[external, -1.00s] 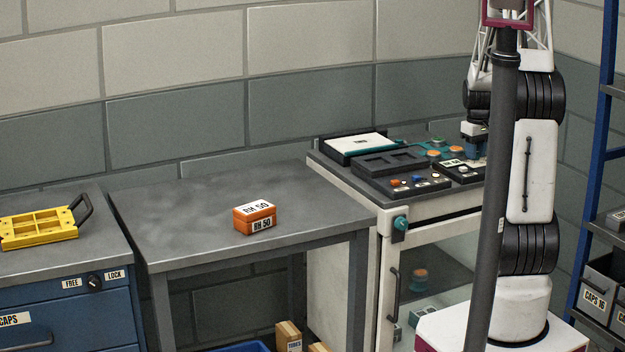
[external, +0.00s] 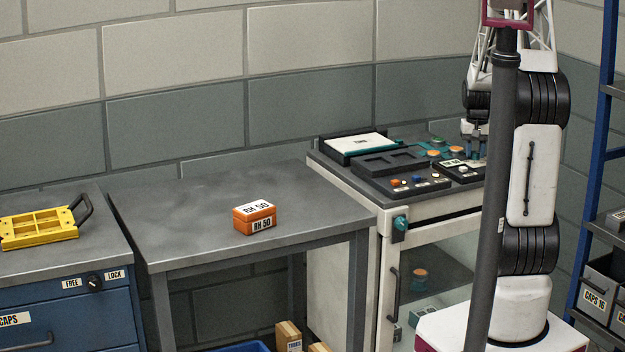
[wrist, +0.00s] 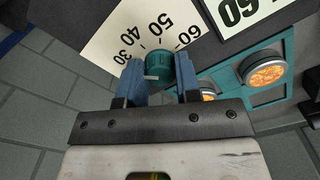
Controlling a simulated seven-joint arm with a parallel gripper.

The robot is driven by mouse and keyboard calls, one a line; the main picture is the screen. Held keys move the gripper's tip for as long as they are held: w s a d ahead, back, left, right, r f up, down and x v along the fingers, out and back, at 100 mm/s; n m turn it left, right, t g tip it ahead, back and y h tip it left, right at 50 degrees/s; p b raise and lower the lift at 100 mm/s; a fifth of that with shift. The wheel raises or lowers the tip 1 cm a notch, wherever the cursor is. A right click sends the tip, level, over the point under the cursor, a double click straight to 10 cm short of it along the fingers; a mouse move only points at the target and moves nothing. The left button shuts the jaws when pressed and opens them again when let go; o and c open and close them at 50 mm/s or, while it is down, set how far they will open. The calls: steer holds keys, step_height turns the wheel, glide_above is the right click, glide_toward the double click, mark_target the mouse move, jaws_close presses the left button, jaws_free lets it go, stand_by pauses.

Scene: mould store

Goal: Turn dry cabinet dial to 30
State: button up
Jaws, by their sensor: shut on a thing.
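The teal dial (wrist: 164,66) shows in the wrist view, beside a white scale plate (wrist: 112,42) marked 30, 40, 50 and 60. A pale bar shows at the dial's near left side; I cannot tell exactly which mark it lines up with. My gripper (wrist: 159,70) is shut on the dial, one blue finger on each side. In the external view my gripper (external: 474,152) points down at the back right of the dry cabinet's top (external: 350,169); the dial is hard to make out there.
Orange round parts (wrist: 263,68) sit in a teal holder right of the dial. In the external view, a black tray (external: 390,163) and a white-topped case (external: 356,143) stand left of my gripper. An orange RH 50 box (external: 254,224) sits on the grey table (external: 190,225).

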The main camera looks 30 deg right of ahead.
mark_target(465, 126)
steer(key=shift+m, duration=0.5)
steer(key=o, duration=0.9)
steer(key=shift+r, duration=0.1)
steer(key=shift+r, duration=3.85)
steer(key=shift+a, duration=0.1)
